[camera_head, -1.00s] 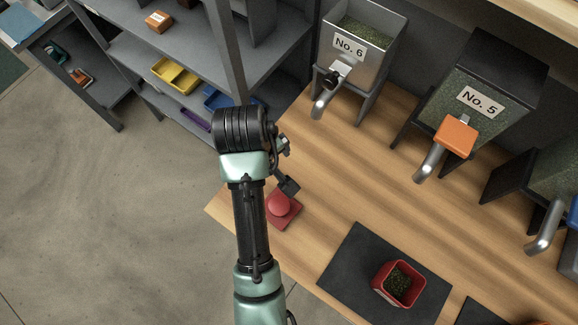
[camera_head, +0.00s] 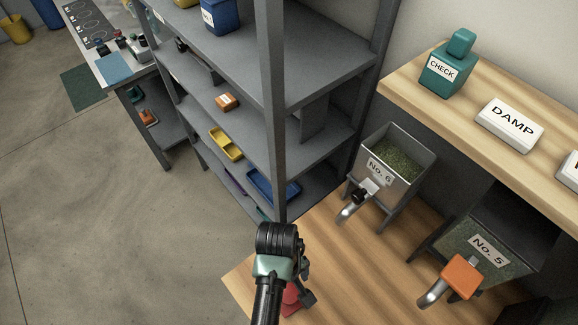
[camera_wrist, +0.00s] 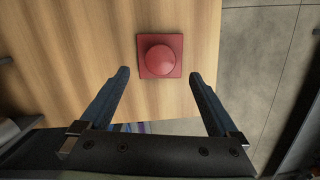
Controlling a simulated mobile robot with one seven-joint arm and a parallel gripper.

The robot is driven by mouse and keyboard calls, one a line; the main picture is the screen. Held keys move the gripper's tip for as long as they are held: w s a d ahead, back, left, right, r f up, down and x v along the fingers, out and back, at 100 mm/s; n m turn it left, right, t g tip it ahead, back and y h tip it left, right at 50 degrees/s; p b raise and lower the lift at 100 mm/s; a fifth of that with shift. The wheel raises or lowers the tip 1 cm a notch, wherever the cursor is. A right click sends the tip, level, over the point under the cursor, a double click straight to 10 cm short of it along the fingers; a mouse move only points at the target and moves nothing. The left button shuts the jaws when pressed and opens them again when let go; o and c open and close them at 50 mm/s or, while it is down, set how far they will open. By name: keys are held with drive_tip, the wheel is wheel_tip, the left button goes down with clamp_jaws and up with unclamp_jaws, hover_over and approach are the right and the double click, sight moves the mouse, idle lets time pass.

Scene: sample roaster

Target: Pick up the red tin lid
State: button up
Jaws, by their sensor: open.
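The red tin lid (camera_wrist: 160,56) is a square red plate with a round raised knob, lying on the wooden bench near its edge. In the wrist view it sits just beyond and between the fingertips of my gripper (camera_wrist: 160,76), which is open and empty. In the head view the lid (camera_head: 291,298) is mostly hidden behind my arm, with only a red part showing. My gripper (camera_head: 307,284) is partly visible there beside the lid, at the near left corner of the bench.
The wooden bench (camera_head: 345,265) holds the No. 6 hopper (camera_head: 395,162) and No. 5 hopper (camera_head: 485,250), with spouts jutting forward. A grey shelf rack (camera_head: 272,120) stands close behind my arm. A raised wooden shelf (camera_head: 465,128) carries a teal CHECK block (camera_head: 447,70) and a white DAMP block (camera_head: 510,124).

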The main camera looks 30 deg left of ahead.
drive_tip(key=shift+s+d+f+p, duration=0.1)
drive_tip(key=shift+d+f+p, duration=0.1)
drive_tip(key=shift+f, duration=0.7)
drive_tip(key=shift+s+d+f+p, duration=0.1)
drive_tip(key=shift+f+p, duration=0.05)
drive_tip(key=shift+f, duration=0.7)
drive_tip(key=shift+s+d+f+p, duration=0.1)
drive_tip(key=shift+f+p, duration=0.1)
drive_tip(key=shift+f, duration=0.7)
drive_tip(key=c, duration=1.4)
drive_tip(key=shift+r, duration=0.1)
drive_tip(key=shift+c, duration=0.2)
